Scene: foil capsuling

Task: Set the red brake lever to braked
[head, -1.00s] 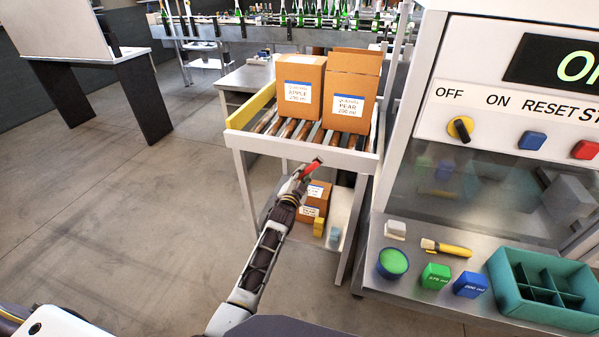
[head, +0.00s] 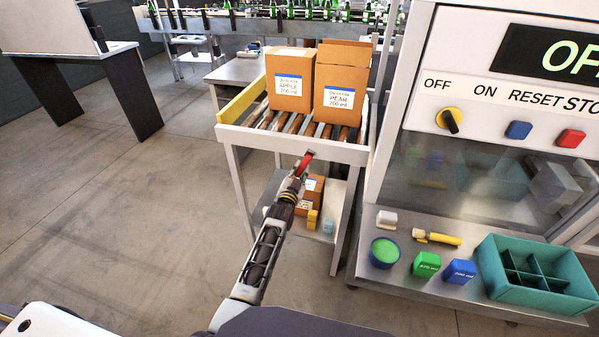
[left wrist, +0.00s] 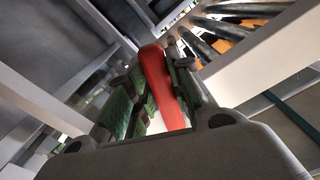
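The red brake lever (head: 304,161) sticks out below the front rail of the roller table, near the middle of the head view. My left gripper (head: 297,176) is at its lower, free end. In the left wrist view the red lever (left wrist: 163,85) lies between the green-padded fingers of the left gripper (left wrist: 160,92), close against the right finger. The fingers appear closed around it, though contact on the left side is partly hidden. My right gripper is not in view.
The roller table (head: 340,151) carries an APPLE carton (head: 290,68) and a PEAR carton (head: 341,75). More cartons (head: 313,187) sit on its lower shelf. A machine with a control panel (head: 490,110) and a teal divided crate (head: 490,262) stand to the right.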

